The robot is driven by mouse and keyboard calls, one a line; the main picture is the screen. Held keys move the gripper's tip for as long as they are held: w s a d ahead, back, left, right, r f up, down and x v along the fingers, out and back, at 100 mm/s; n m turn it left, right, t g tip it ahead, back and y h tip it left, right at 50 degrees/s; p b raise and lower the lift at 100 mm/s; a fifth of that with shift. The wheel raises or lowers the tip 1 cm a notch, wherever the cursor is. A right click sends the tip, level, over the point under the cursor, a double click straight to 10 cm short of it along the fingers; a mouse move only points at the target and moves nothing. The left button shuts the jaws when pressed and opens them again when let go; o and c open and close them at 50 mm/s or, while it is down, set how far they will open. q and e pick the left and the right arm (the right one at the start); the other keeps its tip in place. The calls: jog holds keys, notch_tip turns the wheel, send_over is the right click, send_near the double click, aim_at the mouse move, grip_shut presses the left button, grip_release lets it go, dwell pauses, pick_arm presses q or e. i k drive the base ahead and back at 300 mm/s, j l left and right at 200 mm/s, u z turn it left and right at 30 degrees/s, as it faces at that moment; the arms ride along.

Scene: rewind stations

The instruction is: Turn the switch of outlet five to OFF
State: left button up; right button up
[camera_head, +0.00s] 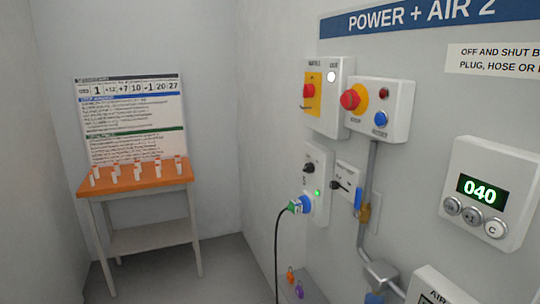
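The outlet box (322,160) on the right-hand wall is white and carries a mark that looks like a 5. Its black rotary switch (309,168) is near the top; its exact position is too small to read. A small green lamp (318,193) on the box is lit. A green and blue plug (297,206) sits in the socket at the lower part, and a black cable hangs from it to the floor. Neither of my grippers is in view.
Beside the outlet are a small plate with a black knob (336,185) and a blue-handled valve (358,198) on a grey pipe. Above are boxes with red knobs (349,99). An orange-topped table (137,183) stands at the back left.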

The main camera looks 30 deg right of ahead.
aim_at(309, 167)
jog(key=i+j+z, duration=0.15)
jog(key=i+z, duration=0.3)
jog(key=i, duration=0.2)
jog(key=i+j+z, duration=0.5)
jog(key=i, duration=0.15)
jog(key=i+j+z, duration=0.45)
jog(key=i+j, duration=0.05)
jog(key=i, duration=0.05)
